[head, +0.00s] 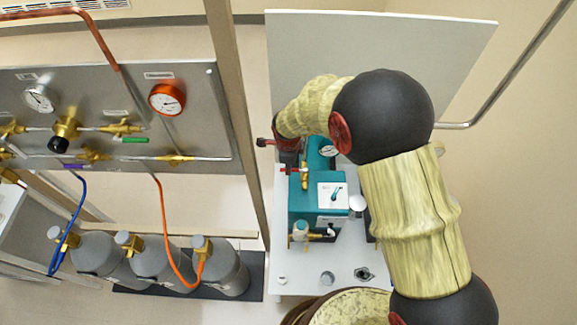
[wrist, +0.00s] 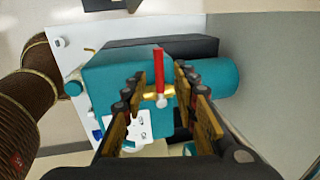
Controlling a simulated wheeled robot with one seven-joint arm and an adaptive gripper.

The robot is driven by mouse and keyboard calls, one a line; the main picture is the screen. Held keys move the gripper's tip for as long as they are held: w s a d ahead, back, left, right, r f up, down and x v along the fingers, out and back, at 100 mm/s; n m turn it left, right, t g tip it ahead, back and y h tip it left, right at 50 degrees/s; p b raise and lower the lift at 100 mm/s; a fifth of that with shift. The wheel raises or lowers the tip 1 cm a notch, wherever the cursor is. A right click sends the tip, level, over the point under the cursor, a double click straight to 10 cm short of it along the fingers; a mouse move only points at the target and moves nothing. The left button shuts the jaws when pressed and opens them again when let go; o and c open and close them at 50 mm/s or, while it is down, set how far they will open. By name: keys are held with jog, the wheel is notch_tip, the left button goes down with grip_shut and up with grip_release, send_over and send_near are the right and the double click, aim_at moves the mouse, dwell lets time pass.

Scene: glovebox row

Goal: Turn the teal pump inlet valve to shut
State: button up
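The teal pump (head: 302,207) stands on a white bench. Its inlet valve has a brass body (head: 305,181) and a red lever (head: 291,170). In the wrist view the lever (wrist: 159,72) stands upright in the picture, across the brass body (wrist: 148,96). My gripper (wrist: 161,76) is open, with one finger on each side of the lever and visible gaps between.
An upright post (head: 240,120) stands left, beside a gas panel (head: 200,100) and several grey cylinders (head: 222,270).

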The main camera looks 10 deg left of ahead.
notch_tip(320, 180, up, 9)
jog(key=s, duration=0.1)
jog(key=shift+s+d, duration=0.15)
jog(key=shift+s, duration=0.2)
dwell(0.6)
jog(key=s+d+r+n+t+b, duration=0.1)
jog(key=s+d+r+n+b, duration=0.2)
jog(key=d, duration=0.7)
jog(key=s+d+r+n+t+b, duration=0.1)
jog(key=s+d+r+n+b, duration=0.2)
jog(key=s+d+n+b, duration=0.4)
jog(key=s+d+r+n+t+b, duration=0.1)
jog(key=s+d+r+n+b, duration=0.2)
jog(key=s+d, duration=0.9)
jog(key=s+n+b, duration=0.1)
jog(key=n+b, duration=0.1)
jog(key=n, duration=0.1)
jog(key=shift+d, duration=0.3)
jog(key=shift+r, duration=0.1)
